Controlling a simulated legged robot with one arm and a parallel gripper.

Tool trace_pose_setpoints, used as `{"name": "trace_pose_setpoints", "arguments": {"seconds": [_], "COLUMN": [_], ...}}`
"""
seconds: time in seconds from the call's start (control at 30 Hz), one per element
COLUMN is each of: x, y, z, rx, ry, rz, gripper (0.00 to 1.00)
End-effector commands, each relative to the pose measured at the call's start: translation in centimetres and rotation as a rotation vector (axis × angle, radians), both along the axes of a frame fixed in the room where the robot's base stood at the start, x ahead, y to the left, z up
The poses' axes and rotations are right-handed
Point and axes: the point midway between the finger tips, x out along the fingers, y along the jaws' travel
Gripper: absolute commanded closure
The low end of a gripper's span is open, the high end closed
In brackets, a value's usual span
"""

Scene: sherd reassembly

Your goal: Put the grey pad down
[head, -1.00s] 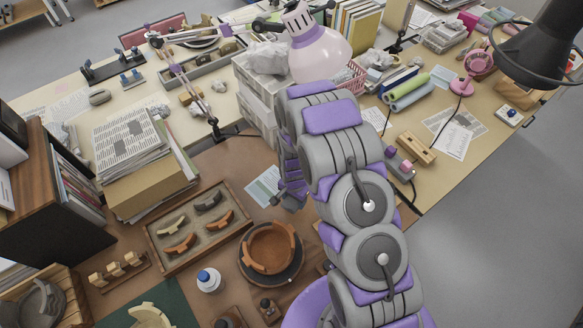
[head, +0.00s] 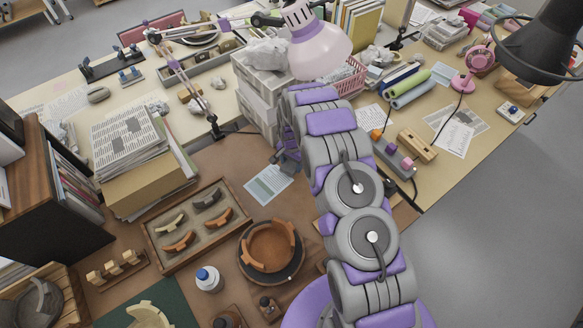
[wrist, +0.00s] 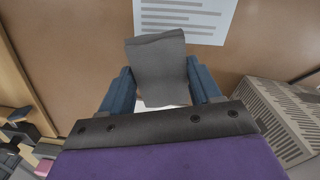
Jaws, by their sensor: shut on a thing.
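The grey pad (wrist: 158,62) is a flat, dark grey piece in the wrist view. My gripper (wrist: 162,88) is shut on it, with a blue finger on each side, and the pad sticks out beyond the fingertips. Brown table surface shows behind the pad; I cannot tell whether it touches it. In the head view my gripper (head: 286,160) is over the brown table, just behind the printed sheet (head: 268,184). I cannot make out the pad in the head view. The sheet also shows past the pad in the wrist view (wrist: 190,22).
The brown bowl (head: 270,245) stands on a dark round base nearer me. White drawers (head: 255,110) stand close behind the gripper. Brown table left of the sheet is clear.

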Motion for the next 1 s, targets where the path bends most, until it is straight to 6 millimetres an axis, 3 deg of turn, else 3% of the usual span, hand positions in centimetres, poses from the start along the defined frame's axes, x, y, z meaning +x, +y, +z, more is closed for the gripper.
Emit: {"name": "trace_pose_setpoints", "arguments": {"seconds": [0.3,0.6,0.63,0.9,1.0], "x": [0.0,0.0,0.0,0.0,0.0], "y": [0.1,0.0,0.0,0.0,0.0], "z": [-3.5,-3.6,-3.6,-3.6,-3.6], "rx": [0.001,0.001,0.001,0.001,0.001], "ry": [0.001,0.000,0.000,0.000,0.001], "rz": [0.001,0.001,0.001,0.001,0.001], "gripper": [0.71,0.71,0.36,0.12,0.12]}}
